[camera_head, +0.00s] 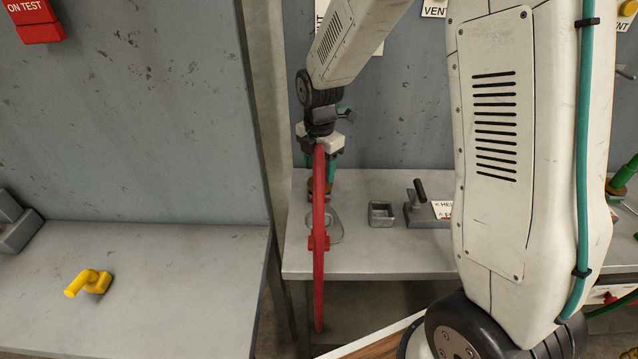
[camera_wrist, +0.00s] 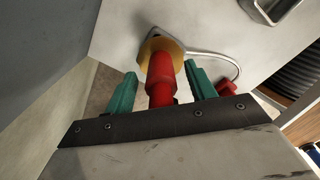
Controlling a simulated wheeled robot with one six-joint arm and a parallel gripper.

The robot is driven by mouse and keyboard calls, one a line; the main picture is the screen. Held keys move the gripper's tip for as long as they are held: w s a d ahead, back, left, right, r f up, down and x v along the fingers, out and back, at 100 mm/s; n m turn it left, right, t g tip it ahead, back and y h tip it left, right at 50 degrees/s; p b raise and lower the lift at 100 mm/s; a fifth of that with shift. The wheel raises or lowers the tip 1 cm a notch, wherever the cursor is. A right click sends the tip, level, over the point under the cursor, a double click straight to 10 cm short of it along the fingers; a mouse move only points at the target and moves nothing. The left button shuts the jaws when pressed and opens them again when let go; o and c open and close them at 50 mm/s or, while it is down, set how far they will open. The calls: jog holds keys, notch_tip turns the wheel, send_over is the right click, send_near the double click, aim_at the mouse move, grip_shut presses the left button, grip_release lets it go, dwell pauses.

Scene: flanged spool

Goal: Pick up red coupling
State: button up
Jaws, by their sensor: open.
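The red coupling (camera_wrist: 160,75) stands between my two green fingers in the wrist view, with a brass-coloured collar (camera_wrist: 152,48) at its far end. My gripper (camera_wrist: 160,70) is open around it, and a gap shows on each side between coupling and finger. In the head view my gripper (camera_head: 328,168) points down over the far bench. A red hose (camera_head: 319,200) runs down in front of it and hides most of the coupling there. A bit of the brass collar (camera_head: 328,188) shows beside the hose.
A red clip (camera_head: 318,241) sits on the hose at the bench's front edge. A grey bracket or loop (camera_head: 336,228), a small metal tray (camera_head: 381,214) and a lever block (camera_head: 418,207) lie to the right. A yellow elbow handle (camera_head: 89,281) lies on the left bench.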

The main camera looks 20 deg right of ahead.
notch_tip(320, 180, down, 2)
jog(key=c, duration=1)
jog(key=shift+r, duration=0.1)
jog(key=shift+c, duration=0.2)
